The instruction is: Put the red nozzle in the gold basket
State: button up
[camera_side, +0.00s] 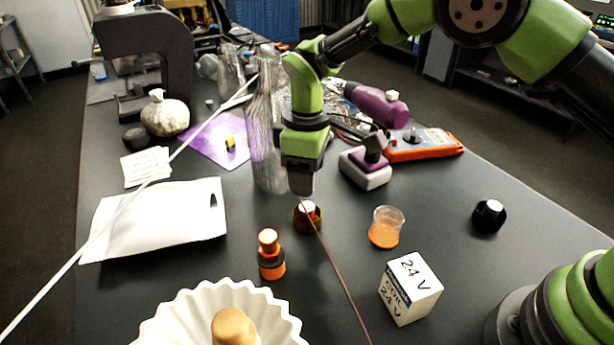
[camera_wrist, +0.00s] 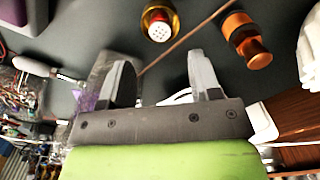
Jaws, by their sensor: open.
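My gripper (camera_side: 303,188) is just above the gold piece in the side view. Its fingers (camera_wrist: 160,65) are apart in the wrist view, with nothing held between them.
A thin brown rod or cord (camera_side: 340,278) runs past the gold piece. A glass beaker of orange liquid (camera_side: 386,229), a white 24 V box (camera_side: 411,290) and a fluted white filter (camera_side: 175,315) stand nearby.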

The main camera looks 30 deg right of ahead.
jog(key=s+d+r+m+t+y, duration=0.1)
jog(key=s+d+r+m, duration=0.2)
jog(key=r, duration=0.6)
jog(key=s+d+r+m+t+y, duration=0.1)
jog(key=s+d+r+m+t, duration=0.2)
jog(key=r, duration=0.5)
jog(key=s+d+r+m+t, duration=0.1)
jog(key=s+d+r+m, duration=0.1)
jog(key=s, duration=0.7)
jog(key=s+d+r+m+t, duration=0.2)
jog(key=s+d+m, duration=0.2)
jog(key=s, duration=0.5)
jog(key=shift+d+m, duration=0.15)
jog(key=shift+m, duration=0.45)
jog(key=shift+s+r, duration=0.1)
